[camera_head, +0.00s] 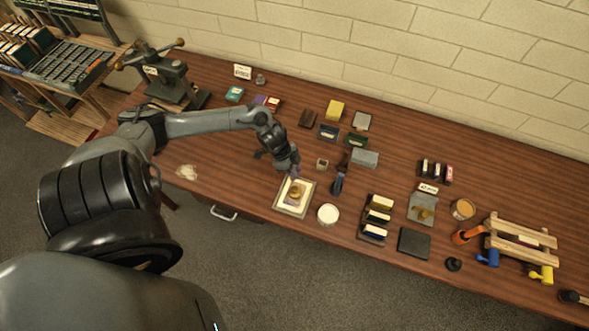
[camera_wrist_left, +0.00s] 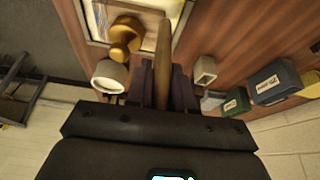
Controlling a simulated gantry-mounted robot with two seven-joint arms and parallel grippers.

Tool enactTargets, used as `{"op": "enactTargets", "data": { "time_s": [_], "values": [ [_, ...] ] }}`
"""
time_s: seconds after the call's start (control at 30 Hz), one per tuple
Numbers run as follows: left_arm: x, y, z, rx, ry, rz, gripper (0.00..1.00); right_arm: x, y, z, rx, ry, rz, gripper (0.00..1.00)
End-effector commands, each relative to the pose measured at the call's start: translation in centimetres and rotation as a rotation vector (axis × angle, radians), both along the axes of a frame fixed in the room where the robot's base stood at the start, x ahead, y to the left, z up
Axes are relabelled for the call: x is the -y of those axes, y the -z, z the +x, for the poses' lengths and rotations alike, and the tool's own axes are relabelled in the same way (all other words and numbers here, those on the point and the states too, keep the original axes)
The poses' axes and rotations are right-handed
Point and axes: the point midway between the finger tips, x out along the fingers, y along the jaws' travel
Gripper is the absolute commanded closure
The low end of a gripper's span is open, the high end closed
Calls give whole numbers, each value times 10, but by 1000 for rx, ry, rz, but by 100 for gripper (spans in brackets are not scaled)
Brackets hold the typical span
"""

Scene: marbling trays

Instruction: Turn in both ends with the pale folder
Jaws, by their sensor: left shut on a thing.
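My left gripper (camera_head: 294,174) is over the far edge of a shallow framed tray (camera_head: 279,209) and is shut. In the left wrist view its dark finger pads (camera_wrist_left: 163,85) hold a tan, tapered stick (camera_wrist_left: 163,45), which looks like the folder, pointing toward the tray (camera_wrist_left: 97,22). Its tip shows near the top of that view; whether it touches anything I cannot tell. A pale sheet with a brass weight (camera_head: 296,191) lies in the tray; the weight also shows in the left wrist view (camera_wrist_left: 122,40), beside the stick. The ends to be turned in are too small to make out. My right gripper is out of view.
A white round pot (camera_head: 328,214) stands right of the tray, and a dark upright tool (camera_head: 339,180) stands near it. A small pale box (camera_head: 322,164) is just beyond. A rack of blocks (camera_head: 374,219) is farther right. A press (camera_head: 170,80) is at the back left.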

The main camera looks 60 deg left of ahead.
Motion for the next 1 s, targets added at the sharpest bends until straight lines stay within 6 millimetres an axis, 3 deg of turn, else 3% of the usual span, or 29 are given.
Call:
{"op": "enactTargets", "data": {
  "time_s": [1.0],
  "values": [
    [7, 3, 6, 0, 0, 0, 100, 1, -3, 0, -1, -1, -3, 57]
  ]
}}
